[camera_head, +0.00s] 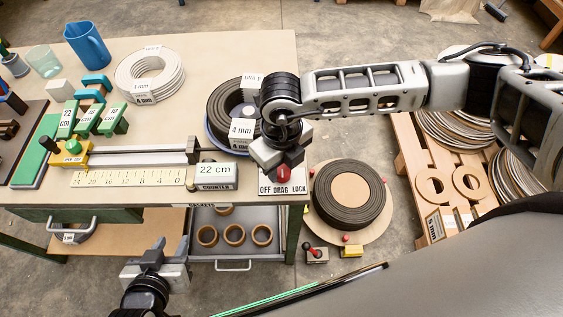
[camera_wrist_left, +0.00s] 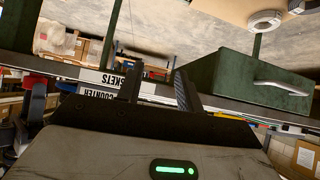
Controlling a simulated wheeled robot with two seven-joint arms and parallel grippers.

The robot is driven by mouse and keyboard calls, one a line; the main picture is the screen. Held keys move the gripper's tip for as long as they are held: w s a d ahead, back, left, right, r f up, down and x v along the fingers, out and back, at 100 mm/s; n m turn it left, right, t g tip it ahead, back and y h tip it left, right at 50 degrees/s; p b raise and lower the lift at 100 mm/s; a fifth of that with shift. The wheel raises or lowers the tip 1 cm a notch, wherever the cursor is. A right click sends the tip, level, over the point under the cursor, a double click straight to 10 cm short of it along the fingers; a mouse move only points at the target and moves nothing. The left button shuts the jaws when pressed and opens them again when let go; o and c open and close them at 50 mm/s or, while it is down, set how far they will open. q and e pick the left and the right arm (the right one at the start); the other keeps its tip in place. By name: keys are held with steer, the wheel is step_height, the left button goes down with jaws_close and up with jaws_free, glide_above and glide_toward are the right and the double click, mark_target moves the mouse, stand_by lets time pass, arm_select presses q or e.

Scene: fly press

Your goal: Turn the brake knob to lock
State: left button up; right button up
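The red brake knob (camera_head: 283,174) sits on a white plate (camera_head: 268,188) marked OFF, DRAG and LOCK, at the front right of the bench. Its red part shows just below my right gripper (camera_head: 279,160), which comes down over it from above. The gripper body hides the upper part of the knob, and I cannot tell whether the fingers touch it or how far apart they are. My left gripper (camera_head: 170,247) is in front of the bench, low, with its fingers apart and nothing between them. Its fingers also show apart in the left wrist view (camera_wrist_left: 157,88).
A strip coil (camera_head: 228,110) stands behind my right gripper. An open drawer (camera_head: 234,250) with several rings is below. A coil on a round stand (camera_head: 350,193) is at right.

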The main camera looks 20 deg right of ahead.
arm_select(q)
steer(key=shift+s+f+b, duration=0.1)
steer(key=shift+f+b, duration=0.1)
steer(key=shift+b, duration=0.1)
arm_select(e)
steer(key=shift+f+n+b, duration=0.15)
steer(key=shift+n+b, duration=0.85)
steer(key=n+b, duration=0.2)
steer(key=shift+b, duration=0.35)
steer(key=n+b, duration=0.3)
steer(key=shift+n+b, duration=0.35)
steer(key=shift+n, duration=0.05)
arm_select(q)
steer(key=f, duration=0.1)
steer(key=d+f, duration=0.1)
steer(key=f+h+b, duration=0.1)
steer(key=shift+w+d+f+n+t, duration=0.25)
steer(key=shift+w+d+n+t, duration=0.1)
steer(key=shift+n+t, duration=0.05)
arm_select(e)
steer(key=shift+n, duration=0.5)
steer(key=shift+r, duration=0.2)
arm_select(q)
steer(key=shift+r, duration=0.1)
arm_select(e)
steer(key=o, duration=1)
steer(key=shift+c, duration=0.2)
arm_select(q)
steer(key=shift+w, duration=0.1)
